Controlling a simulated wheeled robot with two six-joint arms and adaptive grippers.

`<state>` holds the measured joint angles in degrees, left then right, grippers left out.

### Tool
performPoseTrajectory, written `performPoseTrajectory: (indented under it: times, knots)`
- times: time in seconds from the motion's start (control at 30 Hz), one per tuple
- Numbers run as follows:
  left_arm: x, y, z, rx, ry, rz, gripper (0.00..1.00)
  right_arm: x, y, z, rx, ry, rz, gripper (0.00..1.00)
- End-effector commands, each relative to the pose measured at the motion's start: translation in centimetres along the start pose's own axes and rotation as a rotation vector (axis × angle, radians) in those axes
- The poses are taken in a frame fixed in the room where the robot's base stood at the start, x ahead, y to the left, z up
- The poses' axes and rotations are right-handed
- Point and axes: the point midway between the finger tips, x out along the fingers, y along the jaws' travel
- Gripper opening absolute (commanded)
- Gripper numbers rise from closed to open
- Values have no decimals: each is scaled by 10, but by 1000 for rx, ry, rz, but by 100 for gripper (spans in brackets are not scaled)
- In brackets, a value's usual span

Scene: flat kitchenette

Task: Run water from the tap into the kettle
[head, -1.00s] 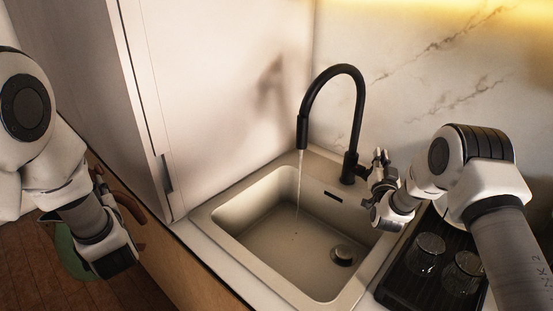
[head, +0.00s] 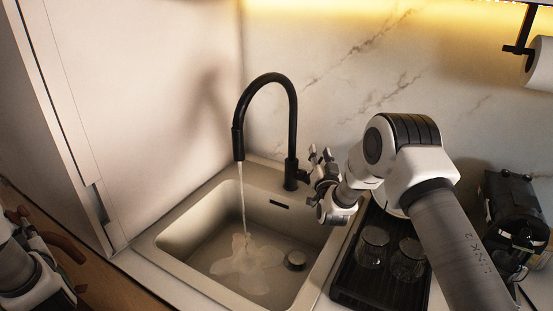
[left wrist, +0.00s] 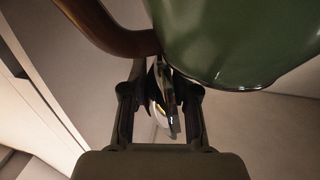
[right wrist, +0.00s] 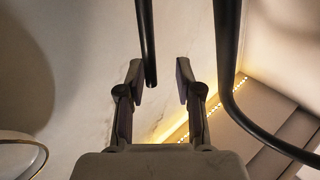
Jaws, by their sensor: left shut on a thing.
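The black tap (head: 292,130) arches over the sink (head: 165,245), and a thin stream of water (head: 242,195) falls from its spout into the basin. My right gripper (head: 318,165) is beside the tap's base. In the right wrist view its fingers (right wrist: 160,80) are apart, with the thin black tap lever (right wrist: 146,40) reaching between them, nearer the left finger. The green kettle body (left wrist: 230,40) fills the top right there. In the head view only parts of the handle (head: 62,247) show at the lower left edge, away from the stream.
A black drying tray (head: 345,288) with two glasses (head: 373,247) stands right of the sink, under my right arm. A coffee machine (head: 515,222) is further right, with a paper roll (head: 541,62) above. A tall white cabinet (head: 140,110) stands left of the sink.

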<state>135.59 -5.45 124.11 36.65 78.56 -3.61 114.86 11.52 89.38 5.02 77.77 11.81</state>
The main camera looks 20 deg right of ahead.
Motion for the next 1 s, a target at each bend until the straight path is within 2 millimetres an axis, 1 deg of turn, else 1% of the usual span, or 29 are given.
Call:
performPoseTrajectory:
  times: [0.03, 0.2, 0.3, 0.4, 0.5, 0.83, 0.93, 1.0]
  knots:
    - [0, 0, -3, -1, 7, 0, 0, 3, -4, -11, 2, 2, -1, 35]
    - [0, 0, -3, -1, 7, 0, 0, 10, -15, -43, 1, 2, -1, 35]
    - [0, 0, -3, -1, 7, 0, 0, 14, -21, -58, 1, 1, -1, 35]
    - [0, 0, -3, -1, 7, 0, 0, 16, -24, -68, 1, 0, 0, 35]
    - [0, 0, -3, -1, 7, 0, 0, 17, -26, -72, 0, -2, 0, 35]
    - [0, 0, -5, -1, 7, 0, 0, 18, -27, -74, 0, -2, 0, 35]
    - [0, 0, -14, -1, 7, 0, 0, 20, -30, -83, 0, -2, 0, 35]
    - [0, 0, -24, -1, 7, 0, 0, 22, -33, -92, 0, -1, 0, 35]
